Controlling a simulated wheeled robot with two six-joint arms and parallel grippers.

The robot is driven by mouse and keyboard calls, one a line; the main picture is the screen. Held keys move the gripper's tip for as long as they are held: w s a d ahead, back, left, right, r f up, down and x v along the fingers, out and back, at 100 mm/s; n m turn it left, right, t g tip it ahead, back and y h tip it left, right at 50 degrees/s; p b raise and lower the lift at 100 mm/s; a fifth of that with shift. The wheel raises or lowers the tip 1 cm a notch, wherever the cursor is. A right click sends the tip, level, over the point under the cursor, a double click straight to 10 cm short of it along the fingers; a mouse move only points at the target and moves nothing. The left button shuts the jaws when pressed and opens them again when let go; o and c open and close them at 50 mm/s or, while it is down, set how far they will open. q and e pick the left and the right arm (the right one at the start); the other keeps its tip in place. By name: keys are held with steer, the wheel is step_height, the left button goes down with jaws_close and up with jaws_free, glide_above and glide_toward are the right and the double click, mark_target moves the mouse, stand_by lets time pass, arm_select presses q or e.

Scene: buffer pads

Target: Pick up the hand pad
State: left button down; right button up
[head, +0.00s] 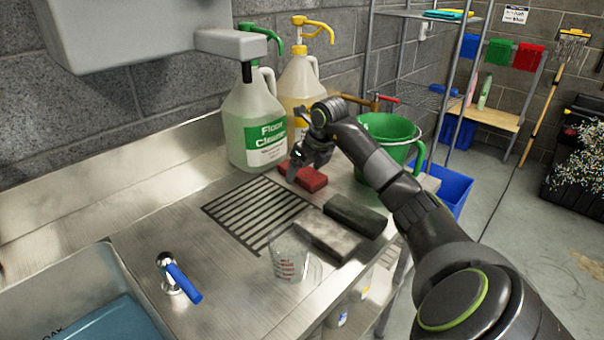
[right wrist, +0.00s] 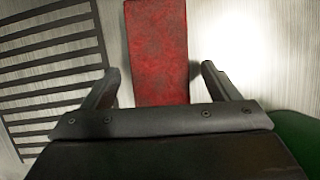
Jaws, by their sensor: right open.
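A red pad (head: 306,177) lies flat on the steel counter beside the drain grate. A dark green-black pad (head: 355,215) and a grey pad (head: 327,235) lie nearer on the same counter. My right gripper (head: 298,168) is low over the far left end of the red pad. In the right wrist view, the open fingers (right wrist: 159,72) stand on either side of the red pad (right wrist: 157,45), with a gap on each side. The pad's near end is hidden behind the gripper body. My left gripper is not in view.
A floor cleaner jug (head: 251,125) and a yellow-pump jug (head: 299,82) stand close behind the red pad. A green bucket (head: 383,150) is to its right. A clear measuring cup (head: 290,258) stands nearer. A blue-handled tap (head: 180,280) is by the sink. The drain grate (head: 255,212) is bare.

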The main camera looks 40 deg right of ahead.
mark_target(305, 172)
steer(key=shift+f, duration=0.2)
steer(key=c, duration=1.1)
step_height(305, 172, up, 18)
steer(key=shift+r, duration=0.1)
